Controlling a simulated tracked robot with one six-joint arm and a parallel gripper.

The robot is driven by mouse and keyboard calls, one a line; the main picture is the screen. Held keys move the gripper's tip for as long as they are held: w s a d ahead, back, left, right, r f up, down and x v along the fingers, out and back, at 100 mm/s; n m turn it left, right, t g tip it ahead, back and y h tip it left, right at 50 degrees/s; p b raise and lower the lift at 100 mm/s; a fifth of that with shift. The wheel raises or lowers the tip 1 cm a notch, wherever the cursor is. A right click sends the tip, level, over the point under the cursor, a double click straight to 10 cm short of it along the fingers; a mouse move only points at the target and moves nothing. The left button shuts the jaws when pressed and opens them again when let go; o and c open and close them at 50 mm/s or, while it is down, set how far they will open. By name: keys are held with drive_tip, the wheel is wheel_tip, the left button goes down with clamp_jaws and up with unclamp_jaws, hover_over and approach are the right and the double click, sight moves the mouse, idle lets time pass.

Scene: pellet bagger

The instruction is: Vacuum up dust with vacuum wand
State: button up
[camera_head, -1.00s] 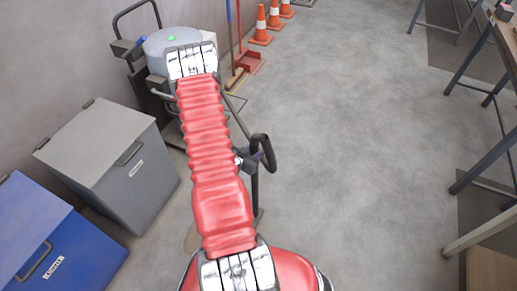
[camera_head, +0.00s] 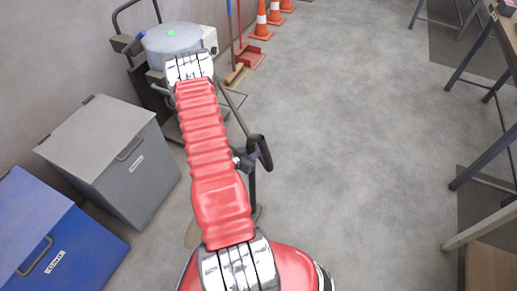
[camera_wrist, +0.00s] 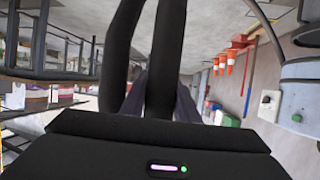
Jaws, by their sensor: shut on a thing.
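My gripper (camera_head: 245,160) is shut on the vacuum wand (camera_head: 262,148), a black tube with a looped handle, to the right of my red arm. The wand's shaft drops to the floor, and its lower end is partly hidden. In the wrist view the black wand (camera_wrist: 165,60) runs between the two dark fingers of my gripper (camera_wrist: 160,98). The vacuum (camera_head: 170,42), a grey drum with a green light, stands at upper left and also shows in the wrist view (camera_wrist: 300,95). A tan patch that may be dust (camera_head: 191,236) shows beside my arm; my arm hides part of it.
A grey lidded bin (camera_head: 105,150) and a blue bin (camera_head: 60,240) stand along the left wall. Orange cones (camera_head: 262,22) and a red dustpan (camera_head: 249,56) are at the back. Tables (camera_head: 478,60) line the right. The floor between is clear.

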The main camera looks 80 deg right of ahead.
drive_tip(key=w+d, duration=0.2)
drive_tip(key=w, duration=1.2)
drive_tip(key=shift+w+d, duration=0.15)
drive_tip(key=w+a+r+n+t, duration=0.3)
drive_tip(key=w+r, duration=0.2)
drive_tip(key=w, duration=0.4)
drive_tip(key=w+a+r+n+t, duration=0.3)
drive_tip(key=w+a+r+t, duration=0.1)
drive_tip(key=w, duration=0.5)
drive_tip(key=w+a+r+n+t+y, duration=0.2)
drive_tip(key=w+a+r+n+t, duration=0.35)
drive_tip(key=w+a+r, duration=0.55)
drive_tip(key=w+a+r+n+t+y, duration=0.2)
drive_tip(key=w+a+r+n+y, duration=0.15)
drive_tip(key=a, duration=0.65)
drive_tip(key=w+a+r+n+t+y, duration=0.2)
drive_tip(key=w+a+r+t, duration=0.15)
drive_tip(key=a, duration=0.75)
drive_tip(key=s+a+r+n+y, duration=0.1)
drive_tip(key=a+r+n+y, duration=0.1)
drive_tip(key=a, duration=0.6)
drive_tip(key=s+a+r+n+y, duration=0.1)
drive_tip(key=a+r+n+y, duration=0.2)
drive_tip(key=a, duration=0.5)
drive_tip(key=shift+s+a, duration=0.2)
drive_tip(key=shift+s, duration=0.1)
drive_tip(key=shift+d, duration=0.15)
